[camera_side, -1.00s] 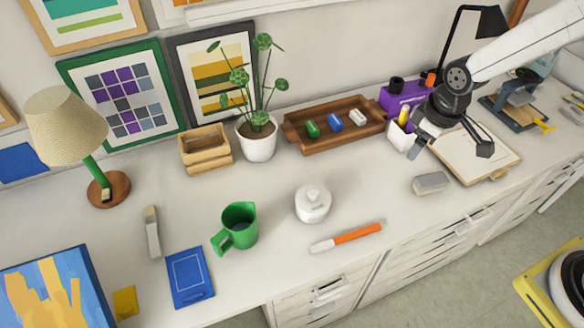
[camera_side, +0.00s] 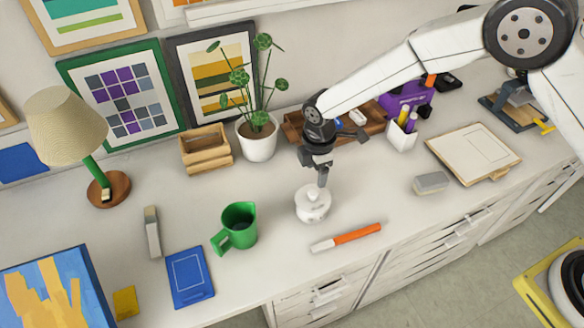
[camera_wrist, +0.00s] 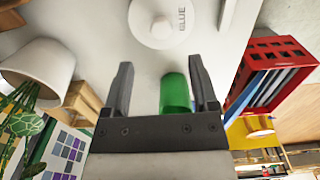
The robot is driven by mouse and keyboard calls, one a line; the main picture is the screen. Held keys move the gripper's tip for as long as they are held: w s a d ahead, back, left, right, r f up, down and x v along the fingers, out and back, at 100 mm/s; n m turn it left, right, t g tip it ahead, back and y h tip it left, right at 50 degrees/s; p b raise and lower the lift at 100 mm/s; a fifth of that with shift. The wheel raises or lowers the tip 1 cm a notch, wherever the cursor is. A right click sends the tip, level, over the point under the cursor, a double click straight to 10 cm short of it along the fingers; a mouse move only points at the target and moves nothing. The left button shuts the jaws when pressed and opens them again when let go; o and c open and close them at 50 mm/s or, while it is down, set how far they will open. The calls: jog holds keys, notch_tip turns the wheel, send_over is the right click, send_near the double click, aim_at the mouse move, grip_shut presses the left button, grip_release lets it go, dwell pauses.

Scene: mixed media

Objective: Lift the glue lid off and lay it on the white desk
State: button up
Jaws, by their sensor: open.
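The white glue pot (camera_side: 313,208) stands upright on the white desk (camera_side: 270,260) with its round knobbed lid (camera_side: 313,194) on top. In the wrist view the lid (camera_wrist: 160,20) shows at the top edge, partly cut off, with "GLUE" lettered beside its knob. My gripper (camera_side: 322,178) is just above the lid in the side view, pointing down. In the wrist view my gripper (camera_wrist: 162,85) has its two fingers spread apart with nothing held, and the lid lies beyond the fingertips.
A green mug (camera_side: 236,227) stands left of the pot. An orange-handled tool (camera_side: 352,235) lies in front of it. A potted plant (camera_side: 257,140) and wooden tray (camera_side: 293,127) stand behind. Clear desk lies right of the pot, before a grey block (camera_side: 431,182).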

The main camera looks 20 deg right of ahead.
aim_at(314, 193)
jog(key=shift+f, duration=1.35)
jog(key=shift+a+f, duration=0.15)
jog(key=shift+f, duration=2.45)
grip_shut()
